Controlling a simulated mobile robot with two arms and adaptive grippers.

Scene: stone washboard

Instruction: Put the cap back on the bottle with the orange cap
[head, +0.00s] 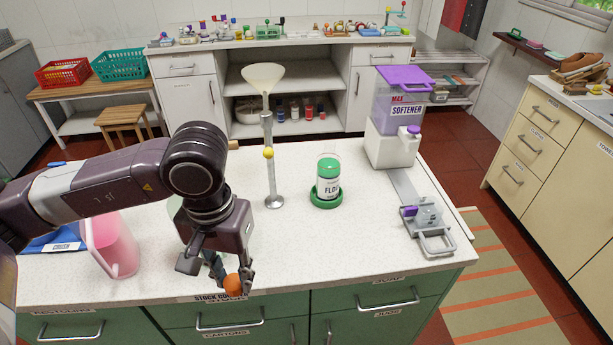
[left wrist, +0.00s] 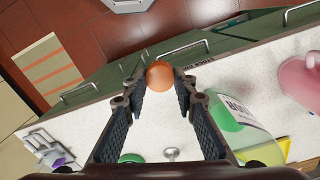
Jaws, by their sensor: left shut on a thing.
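My left gripper (head: 218,278) is shut on the orange cap (head: 232,284), near the counter's front edge. In the left wrist view, the cap (left wrist: 160,75) sits between the two fingertips (left wrist: 160,82). A pale bottle (left wrist: 245,125) with a white label and green showing stands beside the right-hand finger in that view. In the head view only a grey-green edge of it (head: 175,207) shows behind my gripper. Its mouth is hidden there, and I cannot tell whether it is the cap's bottle. The cap is apart from it. My right gripper is not in view.
The counter is clear in front of the canister.

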